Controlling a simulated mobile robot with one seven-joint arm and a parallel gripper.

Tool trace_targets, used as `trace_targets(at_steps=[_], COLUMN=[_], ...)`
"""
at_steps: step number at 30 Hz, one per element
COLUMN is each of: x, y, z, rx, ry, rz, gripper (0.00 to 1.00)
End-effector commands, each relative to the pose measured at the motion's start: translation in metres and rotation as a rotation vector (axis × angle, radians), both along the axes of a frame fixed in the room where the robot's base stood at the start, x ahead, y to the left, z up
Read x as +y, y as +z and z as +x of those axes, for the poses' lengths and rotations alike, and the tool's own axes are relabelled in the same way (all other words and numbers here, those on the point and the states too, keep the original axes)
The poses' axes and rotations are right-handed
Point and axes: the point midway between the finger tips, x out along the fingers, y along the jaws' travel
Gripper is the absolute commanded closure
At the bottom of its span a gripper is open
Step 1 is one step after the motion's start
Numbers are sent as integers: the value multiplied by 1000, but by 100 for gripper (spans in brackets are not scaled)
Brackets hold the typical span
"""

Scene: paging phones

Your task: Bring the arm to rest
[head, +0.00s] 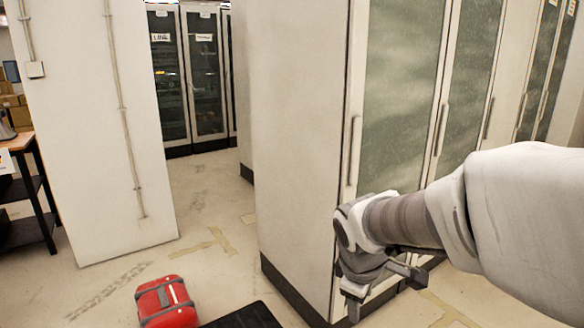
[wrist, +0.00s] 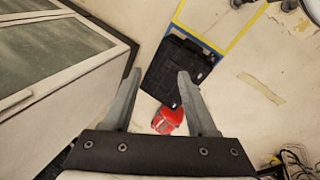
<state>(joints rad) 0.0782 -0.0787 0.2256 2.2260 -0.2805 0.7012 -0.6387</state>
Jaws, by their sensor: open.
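My gripper (head: 381,287) is in the right half of the head view, at the end of my pale arm, in front of the tall cabinet (head: 304,120) with glass doors. In the wrist view my gripper (wrist: 156,85) points down over the floor with its two fingers well apart and nothing between them. The fingers hang clear above the floor. In the head view part of the cabinet's lower front is hidden behind my arm.
A red case (head: 167,303) lies on the floor beside a flat black case (head: 243,317). The wrist view shows yellow tape (wrist: 240,37) around the black case. A white pillar (head: 100,130) and a shelf table (head: 40,190) stand left. Open floor lies between pillar and cabinet.

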Motion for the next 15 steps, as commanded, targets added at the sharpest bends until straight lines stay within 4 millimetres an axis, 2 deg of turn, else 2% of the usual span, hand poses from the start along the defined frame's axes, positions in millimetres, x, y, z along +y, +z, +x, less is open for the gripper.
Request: trace_targets(at_steps=[1,6,12,15], x=[-4,-13,-18,-18], y=[16,49,76,83], z=[-12,-54,-102,-123], rx=[-30,-101,-174,-197], ry=[-71,-315,-584,-696], rz=[24,132,300,385], gripper=[42,42,42,42])
